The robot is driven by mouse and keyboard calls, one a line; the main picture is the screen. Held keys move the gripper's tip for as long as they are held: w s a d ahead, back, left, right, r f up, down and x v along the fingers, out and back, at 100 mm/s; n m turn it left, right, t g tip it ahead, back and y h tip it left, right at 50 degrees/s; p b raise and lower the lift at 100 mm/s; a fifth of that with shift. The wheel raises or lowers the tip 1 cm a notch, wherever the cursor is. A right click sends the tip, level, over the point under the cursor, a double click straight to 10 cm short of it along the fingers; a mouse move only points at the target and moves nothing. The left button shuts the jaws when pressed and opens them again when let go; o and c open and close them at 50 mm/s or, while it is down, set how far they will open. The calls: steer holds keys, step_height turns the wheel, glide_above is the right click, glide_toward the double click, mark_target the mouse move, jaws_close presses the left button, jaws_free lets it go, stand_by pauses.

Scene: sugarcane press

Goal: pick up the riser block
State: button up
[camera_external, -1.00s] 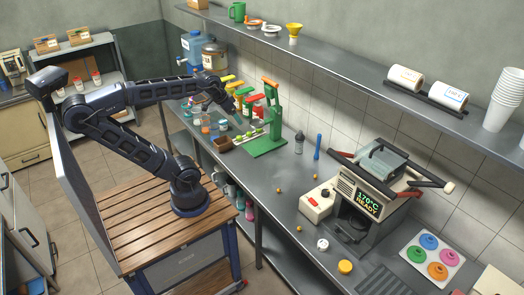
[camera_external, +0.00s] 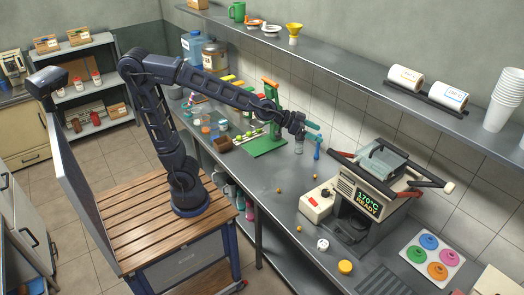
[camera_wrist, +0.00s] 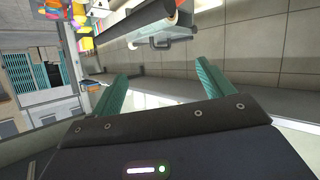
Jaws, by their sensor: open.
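I cannot tell for sure which thing is the riser block. A small brown box-like piece (camera_external: 223,144) lies on the counter left of the green press (camera_external: 268,130), but its shape is too small to name. My gripper (camera_external: 315,131) is above the counter, right of the green press and close to the upright blue tool (camera_external: 317,152). Its teal fingers are spread apart with nothing between them in the wrist view (camera_wrist: 158,88). No block shows between or just beyond the fingers there.
The grey counter (camera_external: 270,200) has small yellowish pieces on it. A heated machine with a lit display (camera_external: 368,203) stands to the right. A wall shelf (camera_external: 340,72) runs above. A white switch box (camera_external: 317,206) sits before the machine.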

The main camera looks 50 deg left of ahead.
steer(key=s+d+f+t, duration=0.15)
steer(key=s+d, duration=0.25)
steer(key=d, duration=0.4)
steer(key=s+d+f+t, duration=0.1)
steer(key=s+d+f, duration=0.2)
steer(key=s+d, duration=0.35)
steer(key=s+d+f+t, duration=0.1)
steer(key=s+d+f, duration=0.15)
steer(key=d, duration=0.75)
glide_toward(342, 266)
steer(key=x, duration=1)
steer(key=shift+w, duration=0.1)
steer(key=c, duration=1.1)
